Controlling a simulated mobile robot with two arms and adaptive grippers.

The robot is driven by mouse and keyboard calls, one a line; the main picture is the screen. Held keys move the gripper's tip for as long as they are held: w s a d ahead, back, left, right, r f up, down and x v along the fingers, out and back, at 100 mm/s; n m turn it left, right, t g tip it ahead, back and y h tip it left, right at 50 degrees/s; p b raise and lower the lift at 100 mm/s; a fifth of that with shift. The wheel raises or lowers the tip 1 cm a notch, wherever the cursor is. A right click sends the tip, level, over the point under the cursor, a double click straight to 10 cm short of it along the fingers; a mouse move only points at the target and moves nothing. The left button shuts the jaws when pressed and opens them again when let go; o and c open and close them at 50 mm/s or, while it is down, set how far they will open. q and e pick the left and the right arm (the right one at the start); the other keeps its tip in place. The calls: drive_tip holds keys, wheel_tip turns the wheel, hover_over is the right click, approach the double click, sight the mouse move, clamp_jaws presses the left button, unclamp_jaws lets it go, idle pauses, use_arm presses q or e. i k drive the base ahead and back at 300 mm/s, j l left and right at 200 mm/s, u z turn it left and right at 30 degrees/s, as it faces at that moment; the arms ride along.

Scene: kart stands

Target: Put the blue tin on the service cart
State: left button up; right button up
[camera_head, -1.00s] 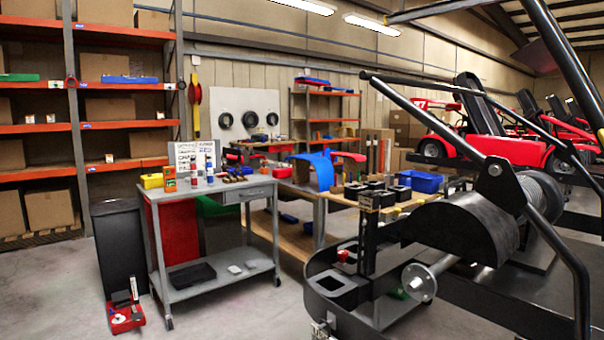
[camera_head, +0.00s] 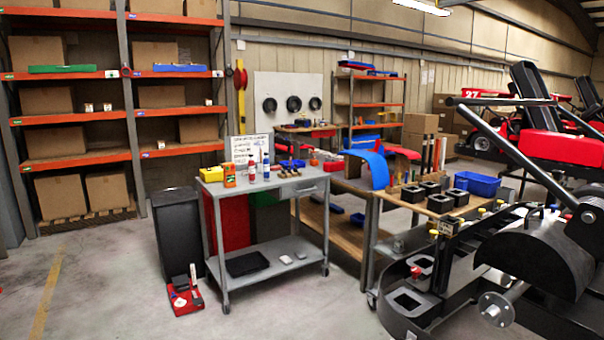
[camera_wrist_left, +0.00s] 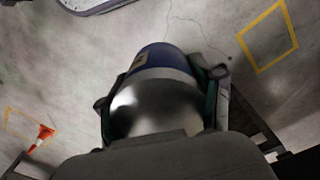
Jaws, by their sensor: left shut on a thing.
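The blue tin (camera_wrist_left: 160,57) is in the left wrist view, with a dark blue body, a pale band and a shiny metal part facing the camera. My left gripper (camera_wrist_left: 162,100) is shut on it, one finger on each side. The tin is held above a grey concrete floor. The grey service cart (camera_head: 232,190) stands in the middle of the head view, with a drawer, a top shelf and a lower shelf. Neither gripper shows in the head view, and my right gripper is in no view.
The cart top carries an orange device (camera_head: 229,176), small bottles, a yellow bin (camera_head: 211,174) and a white sign (camera_head: 250,149). A black bin (camera_head: 180,232) and a red tray (camera_head: 186,300) stand left of it. A workbench (camera_head: 400,196) is at right. Floor in front is clear.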

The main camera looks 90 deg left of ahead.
sight(311, 172)
drive_tip(key=j+u, duration=0.65)
drive_tip(key=u, duration=0.3)
drive_tip(key=i+j+u, duration=0.15)
drive_tip(key=j+u, duration=0.15)
drive_tip(key=u, duration=0.15)
drive_tip(key=i+j+u, duration=0.15)
drive_tip(key=j+u, duration=0.25)
drive_tip(key=i+j+u, duration=0.15)
drive_tip(key=u, duration=0.25)
drive_tip(key=i+j+u, duration=0.2)
drive_tip(key=u, duration=0.25)
drive_tip(key=i+j+u, duration=0.1)
drive_tip(key=i+u, duration=0.15)
drive_tip(key=u, duration=0.15)
drive_tip(key=i+j, duration=0.1)
drive_tip(key=i, duration=0.45)
drive_tip(key=i+j+z, duration=0.1)
drive_tip(key=i, duration=0.45)
